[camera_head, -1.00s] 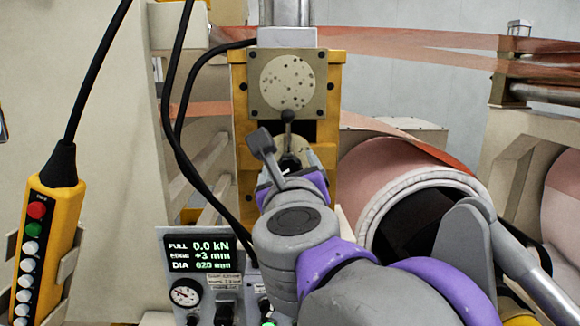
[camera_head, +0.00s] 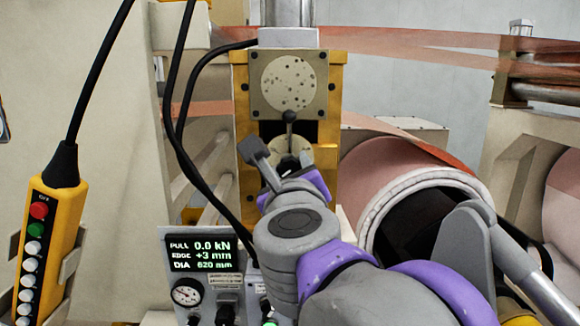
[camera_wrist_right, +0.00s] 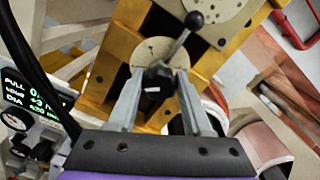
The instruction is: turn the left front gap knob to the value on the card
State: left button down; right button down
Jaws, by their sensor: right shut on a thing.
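A dark knob (camera_wrist_right: 157,80) with a small white mark sits in front of a round beige dial (camera_wrist_right: 150,52) on the yellow frame. The dial also shows in the head view (camera_head: 286,144), partly hidden by my gripper. My right gripper (camera_wrist_right: 160,88) has one finger on each side of the knob and is shut on it; it also shows in the head view (camera_head: 291,161). A short rod with a black ball (camera_head: 289,116) stands up beside the knob, also seen in the wrist view (camera_wrist_right: 194,20). I cannot make out a value card. My left gripper is out of view.
A speckled round plate (camera_head: 289,83) is above the dial. Black cables (camera_head: 178,100) hang close to its left. A copper roll (camera_head: 395,175) stands right of it. A console display (camera_head: 202,252) reads pull 0.0 kN. A yellow pendant (camera_head: 48,235) hangs at the left.

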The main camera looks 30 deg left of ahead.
jog(key=n, duration=1.2)
jog(key=shift+f+n, duration=0.1)
jog(key=shift+n, duration=0.2)
jog(key=n, duration=0.9)
jog(key=shift+b, duration=0.3)
jog(key=n, duration=0.4)
jog(key=shift+f+n, duration=0.1)
jog(key=shift+n, duration=0.2)
jog(key=n, duration=0.4)
jog(key=shift+n+b, duration=0.35)
jog(key=shift+n, duration=1.55)
